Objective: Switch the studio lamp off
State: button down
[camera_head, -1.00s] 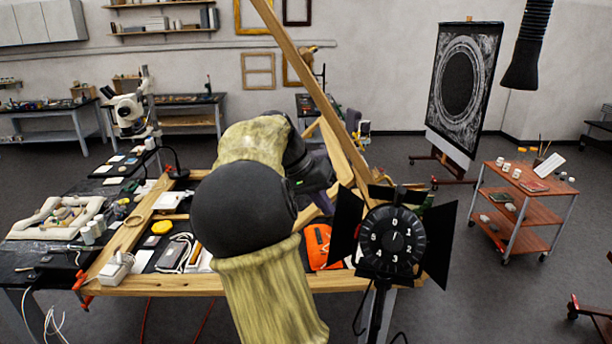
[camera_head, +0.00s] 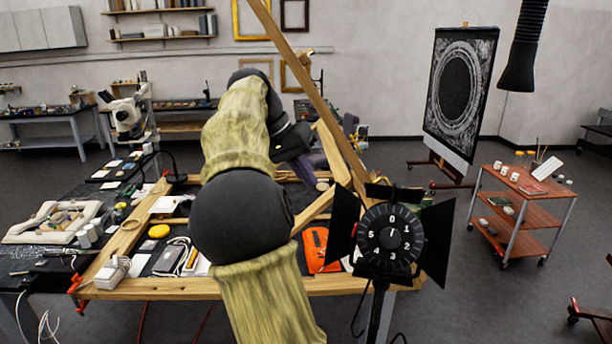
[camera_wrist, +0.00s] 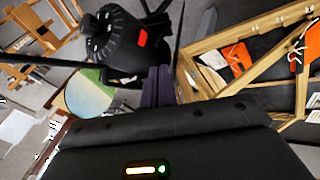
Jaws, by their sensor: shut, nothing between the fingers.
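The studio lamp (camera_head: 391,265) is black with open barn-door flaps and stands at the front right of the bench. A round dial (camera_head: 391,240) with white numerals around it faces the head camera. In the wrist view a dark round body (camera_wrist: 112,45) with a bright red part (camera_wrist: 142,39), which looks like the lamp, is at the upper left. My gripper (camera_head: 318,166) is above the bench, beyond and left of the lamp, apart from it in the head view. Its purple fingers (camera_wrist: 160,86) are shut and empty; their tips are hard to make out.
The wooden-edged bench (camera_head: 180,288) holds frames, tools and an orange item (camera_head: 315,248). A red trolley (camera_head: 520,205) and an easel picture (camera_head: 460,90) stand right, with open floor between.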

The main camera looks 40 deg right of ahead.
jog(key=a+f+n+t+y+b, duration=0.1)
jog(key=a+f+n+t+b, duration=0.2)
jog(key=f, duration=0.8)
jog(key=a+f+n+y+b, duration=0.25)
jog(key=a+f, duration=0.25)
jog(key=f, duration=0.6)
jog(key=s+a+f+n+t+y+b, duration=0.1)
jog(key=s+a+f+n+b, duration=0.2)
jog(key=s+a+f, duration=0.3)
jog(key=s+a+f+n+t+y+b, duration=0.1)
jog(key=s+a+f+n+b, duration=0.2)
jog(key=s+a+f, duration=0.3)
jog(key=a+f, duration=0.4)
jog(key=f, duration=0.3)
jog(key=shift+f+t, duration=0.2)
jog(key=shift+t, duration=0.1)
